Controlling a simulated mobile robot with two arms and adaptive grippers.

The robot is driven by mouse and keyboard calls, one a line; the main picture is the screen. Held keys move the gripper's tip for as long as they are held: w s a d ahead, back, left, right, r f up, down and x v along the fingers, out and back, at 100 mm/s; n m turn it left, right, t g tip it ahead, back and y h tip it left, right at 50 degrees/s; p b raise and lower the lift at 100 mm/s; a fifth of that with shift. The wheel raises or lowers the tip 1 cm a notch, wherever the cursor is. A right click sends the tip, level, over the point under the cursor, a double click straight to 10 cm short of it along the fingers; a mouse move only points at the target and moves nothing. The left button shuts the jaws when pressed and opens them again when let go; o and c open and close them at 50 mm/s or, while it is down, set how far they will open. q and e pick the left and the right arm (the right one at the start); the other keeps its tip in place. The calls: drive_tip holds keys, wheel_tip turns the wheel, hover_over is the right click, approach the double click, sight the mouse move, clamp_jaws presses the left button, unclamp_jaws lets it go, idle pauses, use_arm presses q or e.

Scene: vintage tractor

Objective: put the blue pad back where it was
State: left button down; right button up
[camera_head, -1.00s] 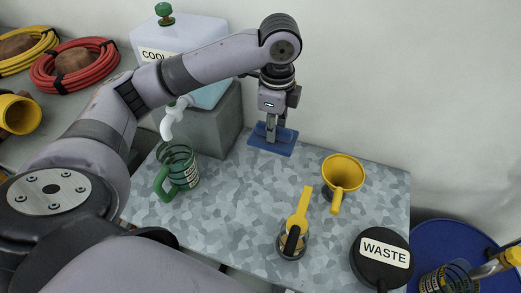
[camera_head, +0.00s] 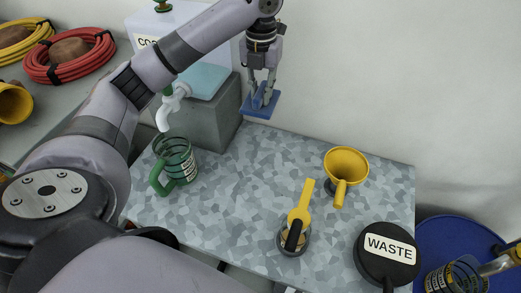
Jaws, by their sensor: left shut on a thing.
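The blue pad (camera_head: 260,104) is a flat blue piece with a raised grip part. My left gripper (camera_head: 262,92) is shut on that grip part and holds the pad up above the back of the table, beside the grey block. The pad looks clear of the table top. My right gripper does not show.
A coolant tank with a white tap (camera_head: 166,112) stands on a grey block (camera_head: 212,122) at the back left.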

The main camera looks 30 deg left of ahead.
use_arm(q)
drive_tip(key=shift+a+f, duration=0.1)
drive_tip(key=shift+m, duration=0.3)
wheel_tip(320, 180, down, 15)
drive_tip(key=shift+f+p, duration=0.1)
drive_tip(key=shift+p, duration=0.5)
drive_tip(key=shift+f, duration=2.35)
drive_tip(key=c, duration=1.8)
unclamp_jaws()
drive_tip(key=shift+f, duration=0.1)
drive_tip(key=o, duration=0.3)
wheel_tip(320, 180, up, 12)
drive_tip(key=shift+r+b, duration=0.2)
drive_tip(key=shift+b, duration=0.4)
